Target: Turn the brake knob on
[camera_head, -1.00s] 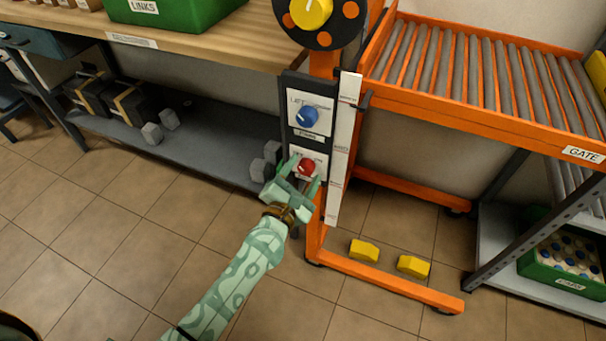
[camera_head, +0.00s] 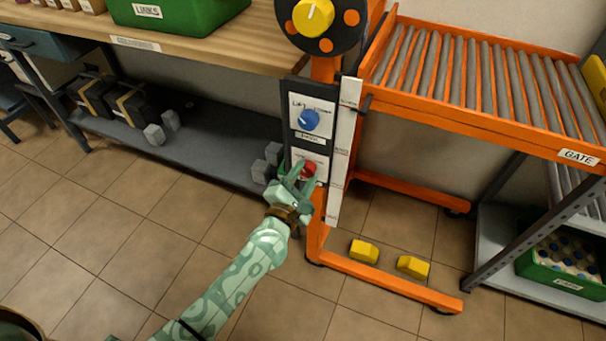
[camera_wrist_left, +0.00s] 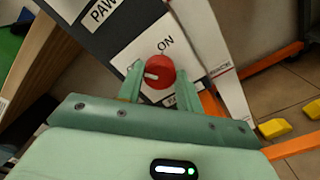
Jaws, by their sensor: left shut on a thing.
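The red knob (camera_head: 309,167) sits on a white plate low on the dark panel of the orange stand. It also shows in the left wrist view (camera_wrist_left: 161,70), with a white pointer mark toward its left side and the word ON printed above it. The label under it is mostly hidden, so its name cannot be read. My left gripper (camera_head: 304,177) is at this knob, one finger on each side, shut on it; the fingers also show in the left wrist view (camera_wrist_left: 158,82). My right gripper is not in view.
A blue knob (camera_head: 308,120) is just above the red one, and a yellow knob (camera_head: 313,15) on a black disc is higher. A white strip (camera_head: 343,150) runs along the panel's right. Two yellow blocks (camera_head: 364,251) lie by the stand's foot. The roller conveyor (camera_head: 480,80) is at right.

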